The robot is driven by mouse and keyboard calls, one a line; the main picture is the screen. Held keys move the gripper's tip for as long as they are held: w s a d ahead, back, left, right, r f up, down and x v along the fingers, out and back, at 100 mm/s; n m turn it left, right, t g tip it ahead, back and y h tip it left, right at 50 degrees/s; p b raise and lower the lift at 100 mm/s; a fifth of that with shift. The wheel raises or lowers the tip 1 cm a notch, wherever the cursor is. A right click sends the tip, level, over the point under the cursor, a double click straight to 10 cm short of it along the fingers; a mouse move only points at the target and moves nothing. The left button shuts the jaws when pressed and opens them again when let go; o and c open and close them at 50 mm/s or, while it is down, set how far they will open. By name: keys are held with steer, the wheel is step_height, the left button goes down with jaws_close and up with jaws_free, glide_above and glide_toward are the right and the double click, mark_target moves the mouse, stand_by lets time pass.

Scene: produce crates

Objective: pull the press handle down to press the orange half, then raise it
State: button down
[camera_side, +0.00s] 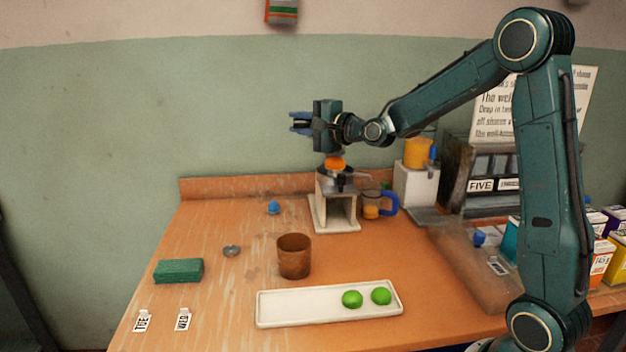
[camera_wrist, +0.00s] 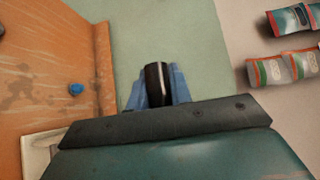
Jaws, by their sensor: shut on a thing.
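The press (camera_side: 335,208) is a pale box-shaped stand near the back of the bench, with a dark cup and arm on top. The orange half (camera_side: 335,162) sits at its top, just below my gripper (camera_side: 300,122). My gripper is level above the press, with its blue fingers pointing left. In the wrist view my gripper (camera_wrist: 157,88) is shut on the black press handle (camera_wrist: 154,80), which stands between the blue fingers. In the side view the handle is mostly hidden by the gripper. A pale corner, probably the press, shows in the wrist view (camera_wrist: 38,152).
A glass jug (camera_side: 371,206) with orange liquid and a blue handle stands right of the press. A brown cup (camera_side: 294,258), a white tray (camera_side: 285,306) with two green fruits, and a green block (camera_side: 178,271) are in front.

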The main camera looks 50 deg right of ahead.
step_height(320, 180, down, 10)
steer(key=s+n, duration=0.1)
steer(key=shift+a+t, duration=0.4)
steer(key=shift+f, duration=0.1)
stand_by(0.4)
steer(key=c, duration=1.3)
jaws_free()
steer(key=shift+s, duration=3.75)
